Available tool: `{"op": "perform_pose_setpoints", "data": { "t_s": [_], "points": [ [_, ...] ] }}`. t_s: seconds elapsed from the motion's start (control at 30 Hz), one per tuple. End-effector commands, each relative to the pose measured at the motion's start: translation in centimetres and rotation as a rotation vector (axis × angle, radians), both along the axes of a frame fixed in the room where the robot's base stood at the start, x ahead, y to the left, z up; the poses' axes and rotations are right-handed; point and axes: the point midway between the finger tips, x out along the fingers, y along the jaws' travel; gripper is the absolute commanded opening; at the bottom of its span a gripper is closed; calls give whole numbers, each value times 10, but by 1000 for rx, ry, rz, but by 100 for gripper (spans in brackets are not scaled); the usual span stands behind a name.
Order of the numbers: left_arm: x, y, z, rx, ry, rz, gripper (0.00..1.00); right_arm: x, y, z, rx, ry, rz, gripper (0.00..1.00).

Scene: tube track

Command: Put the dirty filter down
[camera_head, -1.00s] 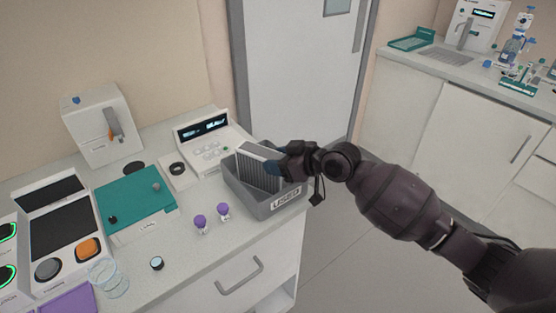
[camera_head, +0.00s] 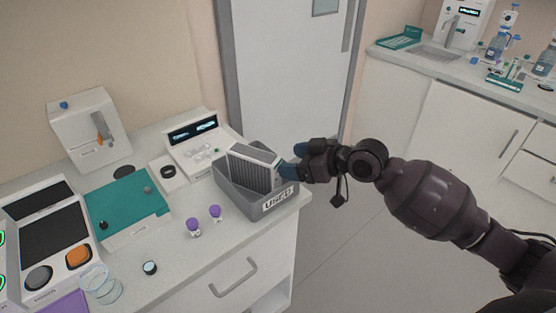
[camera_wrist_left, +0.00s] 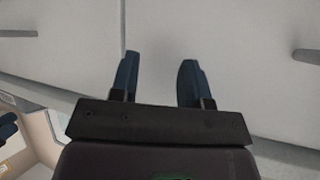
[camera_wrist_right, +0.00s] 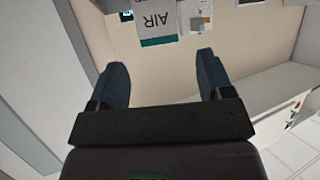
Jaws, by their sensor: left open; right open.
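The dirty filter (camera_head: 253,166), a pleated grey panel in a pale frame, rests tilted inside the grey bin labelled USED (camera_head: 240,200) in the head view. Its upper part sticks out above the rim. My right gripper (camera_head: 284,169) is just to the right of the filter, near the bin's right end. In the right wrist view its two fingers (camera_wrist_right: 162,80) are spread with nothing between them. My left gripper (camera_wrist_left: 157,78) shows only in its own wrist view, open and empty. The filter is not in either wrist view.
The bin stands at the counter's right edge. Two purple-capped vials (camera_head: 194,228) stand in front of it. A device with a display (camera_head: 195,142) is behind left, and a teal mat (camera_head: 125,206) lies further left. Open floor (camera_head: 345,235) lies right of the counter.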

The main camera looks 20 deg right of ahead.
Motion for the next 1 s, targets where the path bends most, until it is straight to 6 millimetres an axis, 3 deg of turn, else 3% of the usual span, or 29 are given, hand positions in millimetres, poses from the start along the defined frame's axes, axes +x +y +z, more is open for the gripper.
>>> {"op": "perform_pose_setpoints", "data": {
  "t_s": [0.23,0.6,0.77,1.0],
  "points": [
    [-2,0,-2,1,4,1,43,-23,-23,13,-1,0,-1,73],
    [-6,1,-4,0,11,4,43,-32,-30,14,4,2,-7,73],
    [-5,1,-4,1,10,3,43,-40,-33,-17,23,7,-72,73],
    [-3,0,-2,0,6,2,43,-72,-45,-94,37,19,-270,73]
  ]
}}
